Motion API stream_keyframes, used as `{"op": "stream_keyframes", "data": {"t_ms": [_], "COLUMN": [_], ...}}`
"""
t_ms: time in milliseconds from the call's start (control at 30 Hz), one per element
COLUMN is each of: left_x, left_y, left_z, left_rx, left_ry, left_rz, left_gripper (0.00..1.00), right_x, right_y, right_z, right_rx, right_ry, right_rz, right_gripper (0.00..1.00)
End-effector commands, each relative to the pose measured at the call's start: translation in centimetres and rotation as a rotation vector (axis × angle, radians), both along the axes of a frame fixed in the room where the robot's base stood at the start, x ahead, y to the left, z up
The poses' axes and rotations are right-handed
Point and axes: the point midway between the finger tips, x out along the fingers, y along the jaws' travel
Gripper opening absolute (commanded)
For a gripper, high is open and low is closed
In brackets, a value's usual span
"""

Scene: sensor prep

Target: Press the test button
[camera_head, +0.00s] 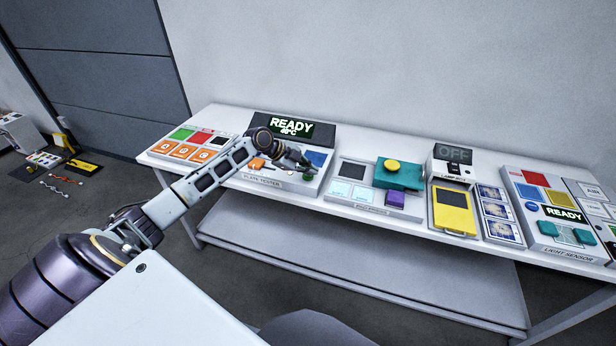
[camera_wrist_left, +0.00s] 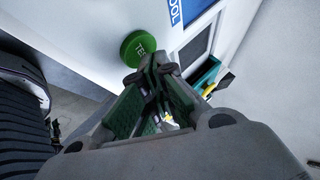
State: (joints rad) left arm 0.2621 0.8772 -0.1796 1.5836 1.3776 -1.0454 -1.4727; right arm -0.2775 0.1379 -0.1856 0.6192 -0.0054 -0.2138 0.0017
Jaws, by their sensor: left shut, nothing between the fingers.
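The green round test button (camera_wrist_left: 138,48) shows in the left wrist view, with part of its "TEST" label readable. It stands on the front panel of the plate tester (camera_head: 278,182), and a bit of it shows in the head view (camera_head: 309,171). My left gripper (camera_head: 308,163) is shut and empty. In the left wrist view its fingertips (camera_wrist_left: 155,66) appear right beside the button's edge; I cannot tell whether they touch it. The tester's display reads READY (camera_head: 291,126). My forearm and hand hide part of the tester's top. My right gripper is out of view.
A blue pad (camera_head: 316,158) lies right behind the button. To the right are a box with a teal part and yellow knob (camera_head: 392,166), a yellow device (camera_head: 453,211) and the light sensor station (camera_head: 560,212). Coloured tiles (camera_head: 182,134) lie on the left.

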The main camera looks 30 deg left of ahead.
Motion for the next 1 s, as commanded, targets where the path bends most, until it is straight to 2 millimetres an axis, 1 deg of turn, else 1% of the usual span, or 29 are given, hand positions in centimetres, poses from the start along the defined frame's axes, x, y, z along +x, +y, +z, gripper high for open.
{"op": "stream_keyframes", "data": {"t_ms": [1000], "left_x": [-0.02], "left_y": [-0.01], "left_z": [-0.74], "left_rx": [0.000], "left_ry": [0.001], "left_rz": [-0.001], "left_gripper": [0.00], "right_x": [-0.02], "right_y": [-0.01], "right_z": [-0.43], "right_rx": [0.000], "right_ry": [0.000], "right_rz": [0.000], "right_gripper": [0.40]}}
